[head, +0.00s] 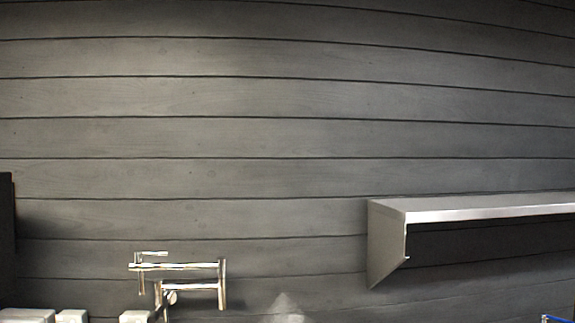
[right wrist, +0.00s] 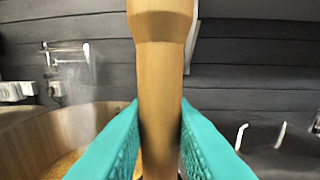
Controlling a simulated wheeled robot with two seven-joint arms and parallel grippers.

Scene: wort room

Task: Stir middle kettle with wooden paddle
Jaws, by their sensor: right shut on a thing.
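In the right wrist view my right gripper (right wrist: 160,108) has its teal fingers shut on the wooden paddle (right wrist: 161,65). The paddle's light brown shaft runs up and down through the middle of the picture and widens near the top. A round, wood-coloured vessel wall (right wrist: 30,138) with amber contents shows at lower left; I cannot tell which kettle it is. The paddle's lower end is hidden, so I cannot tell whether it is in a kettle. The head view shows no kettle, paddle or gripper. My left gripper is not in view.
In the head view a chrome wall tap (head: 190,268) stands at lower left and a metal shelf (head: 470,212) juts from the dark plank wall (head: 250,130) at right. Pale vapour (head: 286,303) rises at the bottom. Shiny metal pieces (right wrist: 262,134) show at right in the wrist view.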

